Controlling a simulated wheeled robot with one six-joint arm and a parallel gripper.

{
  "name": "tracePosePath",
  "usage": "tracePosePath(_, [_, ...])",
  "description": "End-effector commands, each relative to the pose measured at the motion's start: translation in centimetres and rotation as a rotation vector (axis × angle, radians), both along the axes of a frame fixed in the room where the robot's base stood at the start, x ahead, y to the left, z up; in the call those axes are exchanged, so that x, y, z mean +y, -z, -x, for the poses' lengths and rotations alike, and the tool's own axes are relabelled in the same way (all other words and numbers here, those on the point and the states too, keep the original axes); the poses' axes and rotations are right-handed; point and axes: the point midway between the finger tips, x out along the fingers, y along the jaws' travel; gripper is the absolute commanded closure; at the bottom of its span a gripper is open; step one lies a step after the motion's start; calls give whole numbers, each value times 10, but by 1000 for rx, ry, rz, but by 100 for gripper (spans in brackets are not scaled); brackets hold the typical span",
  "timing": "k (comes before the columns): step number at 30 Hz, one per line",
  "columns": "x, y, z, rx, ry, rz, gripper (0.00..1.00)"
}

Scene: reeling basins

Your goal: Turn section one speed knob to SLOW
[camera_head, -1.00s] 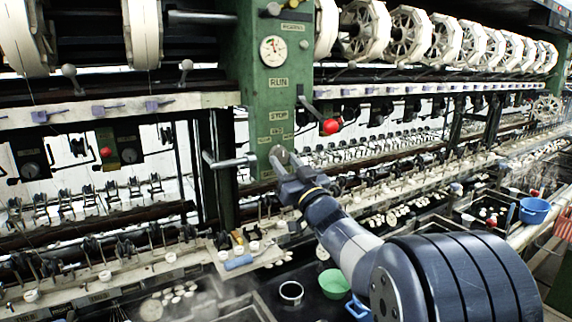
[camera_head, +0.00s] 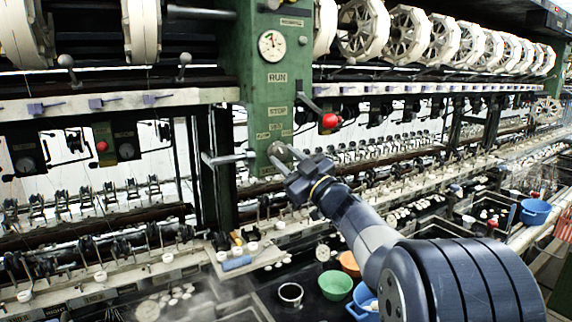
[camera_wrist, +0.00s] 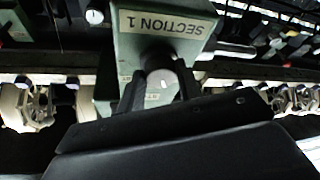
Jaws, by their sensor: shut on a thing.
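The section one speed knob (camera_wrist: 160,84) is a round grey knob on the green panel, under an upside-down "SECTION 1" label (camera_wrist: 165,23) in the wrist view. My gripper (camera_wrist: 159,92) is shut on it, one dark finger on each side. In the head view the knob (camera_head: 277,150) is at the lower part of the green post (camera_head: 262,110), and my gripper (camera_head: 284,156) reaches it from the lower right. The small lettering around the knob is partly covered, so its pointing direction is not readable.
A lever with a red ball (camera_head: 330,121) sticks out right of the post, above my gripper. A metal rod (camera_head: 228,158) juts out left of the knob. Green (camera_head: 335,285) and orange (camera_head: 350,263) bowls lie below my arm, and a blue basin (camera_head: 535,211) is at the right.

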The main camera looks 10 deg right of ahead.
Motion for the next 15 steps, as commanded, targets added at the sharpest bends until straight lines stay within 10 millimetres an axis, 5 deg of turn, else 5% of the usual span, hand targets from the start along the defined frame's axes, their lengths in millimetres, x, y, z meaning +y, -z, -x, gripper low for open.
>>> tracePosePath(15, [-3, -2, -1, -90, 0, 280, 89])
